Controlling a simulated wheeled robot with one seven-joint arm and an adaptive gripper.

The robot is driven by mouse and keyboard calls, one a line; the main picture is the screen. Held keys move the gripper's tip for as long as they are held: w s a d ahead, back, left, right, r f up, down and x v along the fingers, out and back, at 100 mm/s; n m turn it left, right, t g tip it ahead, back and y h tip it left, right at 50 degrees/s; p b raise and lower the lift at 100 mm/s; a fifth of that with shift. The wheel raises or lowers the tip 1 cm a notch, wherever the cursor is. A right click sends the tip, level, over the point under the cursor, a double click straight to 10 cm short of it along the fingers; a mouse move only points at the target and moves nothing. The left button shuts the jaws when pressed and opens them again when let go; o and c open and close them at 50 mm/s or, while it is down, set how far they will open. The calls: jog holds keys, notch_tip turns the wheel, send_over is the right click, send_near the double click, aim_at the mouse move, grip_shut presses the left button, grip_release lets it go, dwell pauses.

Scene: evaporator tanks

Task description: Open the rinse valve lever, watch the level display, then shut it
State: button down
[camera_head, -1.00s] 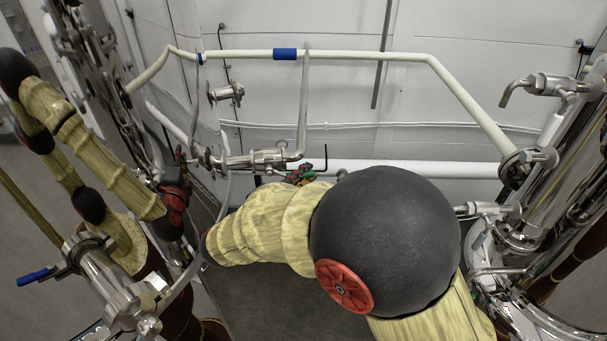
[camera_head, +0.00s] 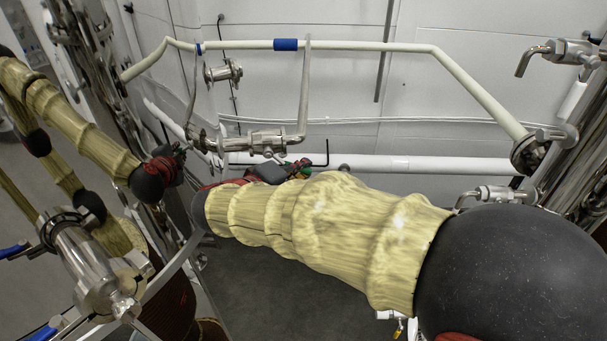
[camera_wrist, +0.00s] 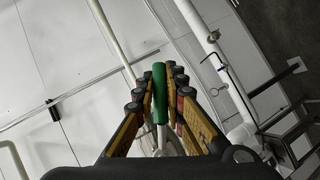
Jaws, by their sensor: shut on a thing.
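In the wrist view a green lever handle (camera_wrist: 159,95) stands upright in the picture, between the two finger pairs of my gripper (camera_wrist: 163,74). My gripper is shut on this handle. A pale metal stem (camera_wrist: 162,138) shows below the green sleeve; the valve body is mostly hidden behind my gripper. In the head view my gripper (camera_head: 288,170) is small and partly hidden beyond my yellow forearm, in front of the white pipe at the back wall. How far the lever is turned I cannot tell. I make out no level display in either view.
A steel pipe fitting (camera_head: 255,141) lies just above my gripper in the head view. A cream pipe (camera_head: 365,46) with a blue band runs along the wall. Steel tank fittings (camera_head: 540,150) stand at the right, and a blue-handled valve (camera_head: 85,265) at the lower left.

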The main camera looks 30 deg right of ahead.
jog(key=w+a+f+m+t+y+b, duration=0.2)
jog(key=a+f+m+y+b, duration=0.3)
jog(key=y+b, duration=0.4)
jog(key=shift+w+a+m+b, duration=0.4)
jog(key=shift+w+a+b, duration=0.1)
jog(key=shift+a+b, duration=0.45)
jog(key=c, duration=1.8)
grip_release()
jog(key=shift+r, duration=0.15)
jog(key=v, duration=1.2)
jog(key=shift+s+d, duration=0.1)
jog(key=shift+d, duration=0.05)
